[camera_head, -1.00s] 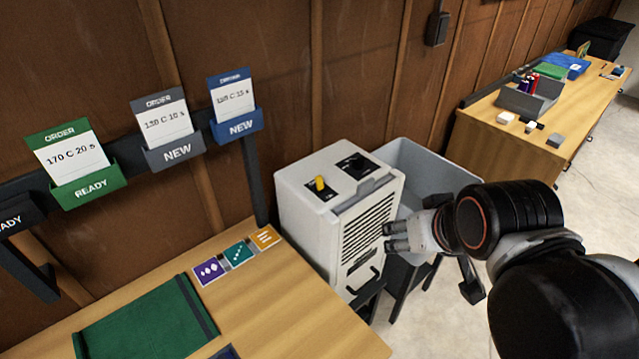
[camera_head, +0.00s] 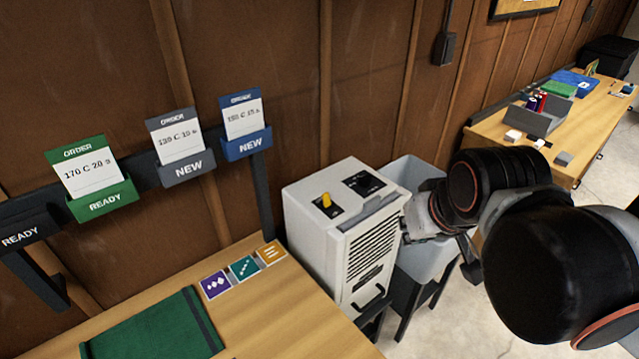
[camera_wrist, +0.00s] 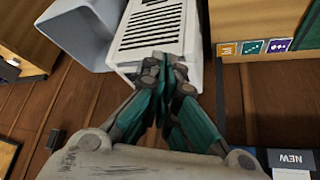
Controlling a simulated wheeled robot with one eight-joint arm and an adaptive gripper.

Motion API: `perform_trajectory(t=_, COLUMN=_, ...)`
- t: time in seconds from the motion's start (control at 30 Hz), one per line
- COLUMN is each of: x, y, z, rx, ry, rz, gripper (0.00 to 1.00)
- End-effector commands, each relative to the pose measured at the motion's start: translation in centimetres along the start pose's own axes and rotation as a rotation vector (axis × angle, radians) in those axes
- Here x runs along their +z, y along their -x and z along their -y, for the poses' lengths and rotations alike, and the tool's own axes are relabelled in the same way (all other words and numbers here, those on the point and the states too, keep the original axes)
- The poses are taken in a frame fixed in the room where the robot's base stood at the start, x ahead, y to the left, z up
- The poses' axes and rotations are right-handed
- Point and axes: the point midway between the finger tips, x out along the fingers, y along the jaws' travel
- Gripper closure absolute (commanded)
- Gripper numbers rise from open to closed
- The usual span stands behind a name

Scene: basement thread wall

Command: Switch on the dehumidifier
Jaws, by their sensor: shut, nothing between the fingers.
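The dehumidifier (camera_head: 318,240) is a white box with a dark front grille, beside the wooden bench. On its top, a yellow switch lever (camera_head: 326,200) stands on a black plate, left of a dark panel (camera_head: 364,183). My gripper (camera_head: 408,236) is just right of the dehumidifier's front, lower than the switch. The wrist view shows the dehumidifier's grille (camera_wrist: 152,22) beyond my teal fingers (camera_wrist: 165,64), which are shut with nothing between them. The fingers hide part of the dehumidifier there, and the switch does not show. I cannot tell whether they touch it.
A grey bin (camera_head: 405,175) stands right behind the dehumidifier. The near bench (camera_head: 290,315) holds a green mat (camera_head: 155,330) and coloured tiles (camera_head: 243,267). Order card holders (camera_head: 184,165) hang on the wall. Another bench (camera_head: 590,120) with small items stands at far right.

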Motion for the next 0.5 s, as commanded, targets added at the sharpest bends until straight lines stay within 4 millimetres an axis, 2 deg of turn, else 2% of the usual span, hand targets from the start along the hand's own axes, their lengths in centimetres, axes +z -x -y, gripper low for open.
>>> perform_trajectory(t=0.03, x=-1.4, y=0.2, z=0.3, rx=-0.004, ry=0.013, rz=0.014, gripper=1.0)
perform_trajectory(t=0.1, x=-2.9, y=0.2, z=0.6, rx=-0.008, ry=0.032, rz=0.033, gripper=1.0)
perform_trajectory(t=0.5, x=-10.5, y=-0.7, z=2.0, rx=-0.036, ry=0.129, rz=0.14, gripper=1.0)
